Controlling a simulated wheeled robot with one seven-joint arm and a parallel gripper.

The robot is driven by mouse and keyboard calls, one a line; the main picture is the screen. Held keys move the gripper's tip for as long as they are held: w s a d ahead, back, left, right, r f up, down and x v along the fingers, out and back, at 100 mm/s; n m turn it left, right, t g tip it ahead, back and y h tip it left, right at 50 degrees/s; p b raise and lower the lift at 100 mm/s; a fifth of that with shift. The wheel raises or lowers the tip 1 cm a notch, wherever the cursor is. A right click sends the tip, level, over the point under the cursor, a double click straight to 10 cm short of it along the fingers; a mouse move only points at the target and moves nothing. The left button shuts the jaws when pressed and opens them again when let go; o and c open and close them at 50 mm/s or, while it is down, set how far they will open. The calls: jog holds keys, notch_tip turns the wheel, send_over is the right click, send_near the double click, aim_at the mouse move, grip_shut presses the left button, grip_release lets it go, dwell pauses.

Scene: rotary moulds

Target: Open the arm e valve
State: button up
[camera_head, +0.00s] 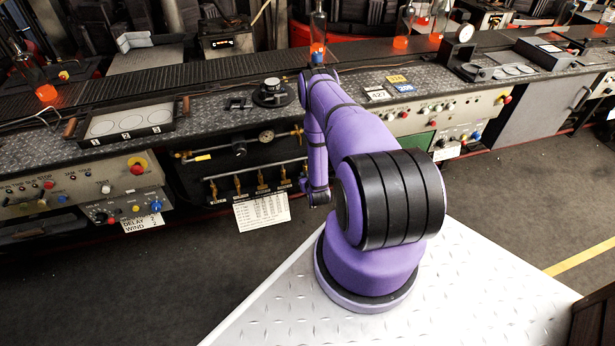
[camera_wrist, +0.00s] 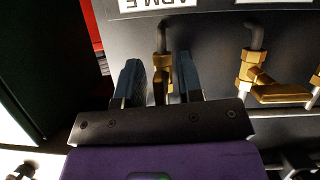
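In the wrist view, the brass arm e valve (camera_wrist: 163,66) sits under a white label (camera_wrist: 160,4) reading "ARM E", which is cut off by the top edge. A dark pipe enters the valve from above. My gripper (camera_wrist: 158,60) is open, with one dark finger on each side of the valve. The valve's lower part, between the fingers, runs down toward the gripper body, which hides its end. I cannot tell whether either finger touches the brass. In the head view my purple arm covers the gripper and this valve.
A neighbouring brass valve (camera_wrist: 251,68) with a sideways handle stands to the right in the wrist view. In the head view, several brass valves (camera_head: 261,182) line the dark panel above a hanging paper sheet (camera_head: 262,211). The machine bench (camera_head: 225,105) runs above them.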

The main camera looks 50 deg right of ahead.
jog(key=v, duration=1.1)
jog(key=shift+f, duration=0.1)
dwell(0.5)
